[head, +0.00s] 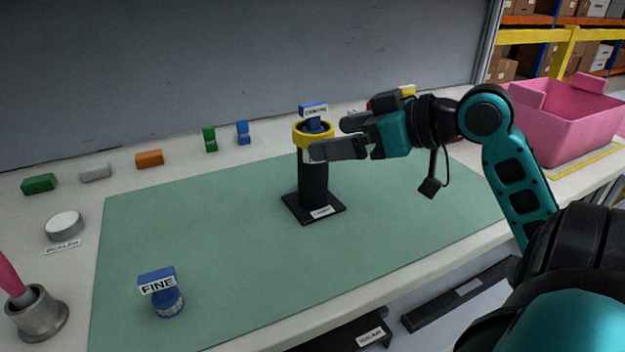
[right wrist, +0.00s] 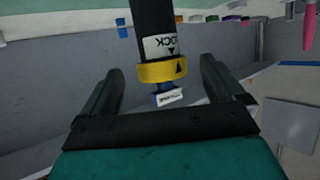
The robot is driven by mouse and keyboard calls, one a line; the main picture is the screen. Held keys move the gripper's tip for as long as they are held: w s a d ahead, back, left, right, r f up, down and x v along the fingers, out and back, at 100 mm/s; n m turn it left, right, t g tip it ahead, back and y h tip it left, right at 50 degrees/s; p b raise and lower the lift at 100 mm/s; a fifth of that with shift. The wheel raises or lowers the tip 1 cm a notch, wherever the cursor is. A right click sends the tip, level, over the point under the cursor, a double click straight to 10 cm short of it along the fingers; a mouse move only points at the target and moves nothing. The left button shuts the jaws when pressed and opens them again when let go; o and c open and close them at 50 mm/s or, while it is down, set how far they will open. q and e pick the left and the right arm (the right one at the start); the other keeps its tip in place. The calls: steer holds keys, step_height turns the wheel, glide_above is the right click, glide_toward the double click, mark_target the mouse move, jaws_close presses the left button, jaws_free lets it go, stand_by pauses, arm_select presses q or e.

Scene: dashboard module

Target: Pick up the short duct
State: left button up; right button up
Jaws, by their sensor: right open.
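No thing in view is readable as the short duct, and I cannot tell which part it is. A black post (head: 314,180) stands upright on a square base on the green mat. A yellow ring (head: 314,141) is around its top, with a blue labelled piece (head: 313,110) above. My right gripper (head: 328,138) is open at ring height, on the right side of the post. In the right wrist view the post (right wrist: 152,18) and yellow ring (right wrist: 163,70) appear between the open fingers (right wrist: 162,72); contact cannot be told. My left gripper is not in view.
A blue piece marked FINE (head: 160,290) stands on the mat (head: 230,260) at front left. Small coloured blocks, such as an orange one (head: 149,159), line the back. A metal cup (head: 38,314) is at left; a pink bin (head: 565,125) is at right.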

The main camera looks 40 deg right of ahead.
mark_target(306, 138)
steer(key=shift+r+b+x, duration=0.15)
steer(key=shift+b+x, duration=0.1)
steer(key=shift+x, duration=1.4)
steer(key=shift+r+b+x, duration=0.15)
steer(key=shift+b+x, duration=0.1)
steer(key=shift+x, duration=1.45)
steer(key=shift+w+a, duration=0.1)
steer(key=shift+c, duration=0.4)
steer(key=c, duration=1.4)
